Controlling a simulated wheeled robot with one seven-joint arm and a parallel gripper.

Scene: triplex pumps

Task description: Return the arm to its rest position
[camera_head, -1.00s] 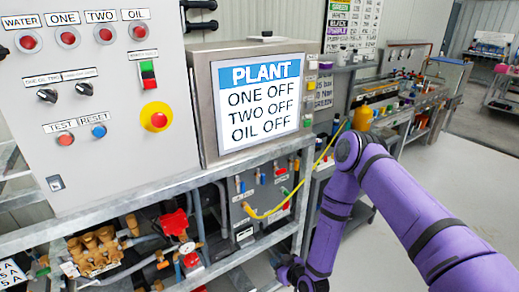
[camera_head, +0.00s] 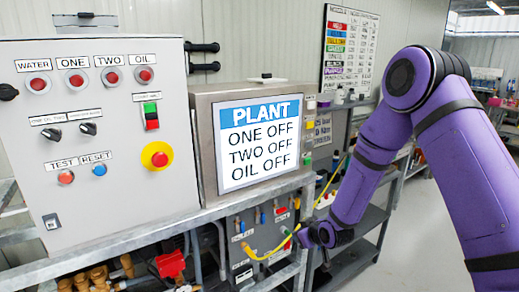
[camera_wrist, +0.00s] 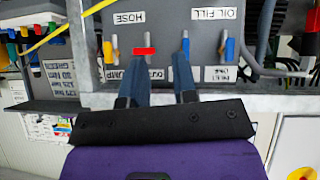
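My purple arm (camera_head: 450,140) reaches in from the right and bends at a raised elbow. My gripper (camera_wrist: 161,62) is open in the wrist view, its two dark blue fingers apart with bare grey panel between them. They point at the grey valve panel (camera_wrist: 160,18), beside a red valve handle (camera_wrist: 145,51). I cannot tell whether they touch anything. In the head view the gripper end is small and partly hidden by my wrist, beside the panel and the yellow hose (camera_head: 270,254).
The grey control box (camera_head: 110,175) and the screen (camera_head: 258,140), reading ONE OFF, TWO OFF, OIL OFF, stand on a metal frame (camera_head: 110,243). A shelf (camera_head: 370,218) stands behind my forearm. Open floor (camera_head: 420,245) shows beyond it.

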